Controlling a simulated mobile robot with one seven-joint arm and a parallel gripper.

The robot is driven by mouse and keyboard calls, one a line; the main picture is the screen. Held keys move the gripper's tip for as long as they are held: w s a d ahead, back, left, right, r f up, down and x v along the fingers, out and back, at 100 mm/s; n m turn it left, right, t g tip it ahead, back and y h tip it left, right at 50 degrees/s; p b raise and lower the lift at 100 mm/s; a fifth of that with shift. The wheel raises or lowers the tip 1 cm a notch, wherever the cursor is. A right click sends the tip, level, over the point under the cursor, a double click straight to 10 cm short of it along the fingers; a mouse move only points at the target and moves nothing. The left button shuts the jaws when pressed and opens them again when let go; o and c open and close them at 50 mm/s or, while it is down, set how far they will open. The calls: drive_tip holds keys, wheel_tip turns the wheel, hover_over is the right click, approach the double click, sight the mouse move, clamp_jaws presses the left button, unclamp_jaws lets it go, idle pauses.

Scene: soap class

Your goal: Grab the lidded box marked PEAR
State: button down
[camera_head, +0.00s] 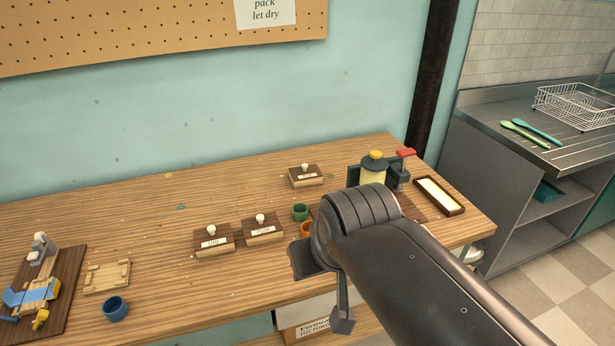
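Three lidded wooden boxes with dark lids and pale round knobs stand on the wooden bench. One box (213,241) is left of the middle, a second box (262,230) is close to its right, and a third box (305,176) is farther back. Their front labels are too small to read surely, so I cannot tell which is marked PEAR. My gripper (342,318) hangs over the bench's front edge, to the right of and nearer than the two front boxes. My arm hides part of it, and its opening does not show clearly. No box is seen in it.
Green (300,212) and orange (306,229) cups stand between the boxes and my arm. A press (403,172) and a framed tray (439,195) are at the right. A blue cup (115,308) and wooden mould (107,277) are at the left. The bench (160,220) is mostly clear behind them.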

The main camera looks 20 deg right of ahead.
drive_tip(key=c, duration=2.2)
unclamp_jaws()
unclamp_jaws()
drive_tip(key=w+d+r+m, duration=0.2)
drive_tip(key=w+r, duration=0.1)
drive_tip(key=w, duration=0.4)
drive_tip(key=w+d+r+m, duration=0.15)
drive_tip(key=w+r, duration=0.25)
drive_tip(key=w, duration=0.4)
drive_tip(key=m+g+h, duration=0.4)
drive_tip(key=m, duration=1)
hover_over(304, 172)
drive_tip(key=s+a, duration=0.2)
drive_tip(key=a, duration=0.2)
drive_tip(key=f, duration=2.2)
drive_tip(key=shift+s+d+f, duration=0.15)
drive_tip(key=shift+s+f, duration=0.05)
drive_tip(key=shift+f, duration=0.2)
drive_tip(key=x, duration=0.5)
drive_tip(key=shift+w+d+f, duration=0.15)
drive_tip(key=shift+d+f, duration=0.05)
drive_tip(key=shift+f, duration=0.1)
drive_tip(key=shift+w+x, duration=0.15)
drive_tip(key=shift+x, duration=1.15)
drive_tip(key=shift+w+x, duration=0.1)
drive_tip(key=shift+x, duration=1.2)
